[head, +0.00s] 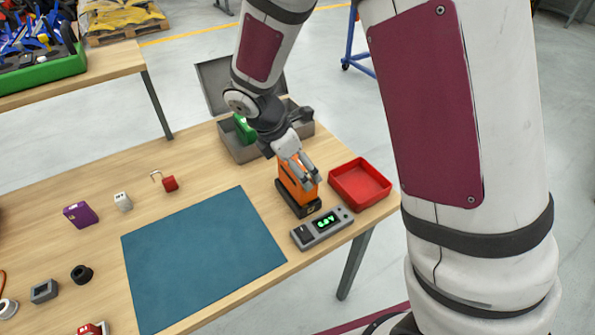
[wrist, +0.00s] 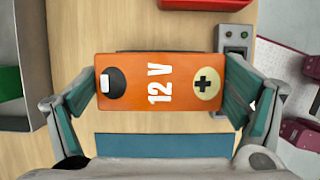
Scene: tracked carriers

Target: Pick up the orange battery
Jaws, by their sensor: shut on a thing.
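The orange battery (head: 297,183) stands upright at the right part of the wooden table in the head view, in or on a black base (head: 300,208). In the wrist view the battery (wrist: 158,100) shows its top with "12 V" and a plus mark. My gripper (head: 299,170) is above it in the head view. In the wrist view my gripper (wrist: 160,100) has one teal-padded finger against each end of the battery, shut on it. Whether the battery is clear of the base cannot be told.
A grey meter (head: 322,228) with a lit green display is in front of the battery. A red tray (head: 360,185) is to its right. A grey open box (head: 240,148) holding a green thing is behind. A teal mat (head: 200,258) covers the table's middle, with small objects to its left.

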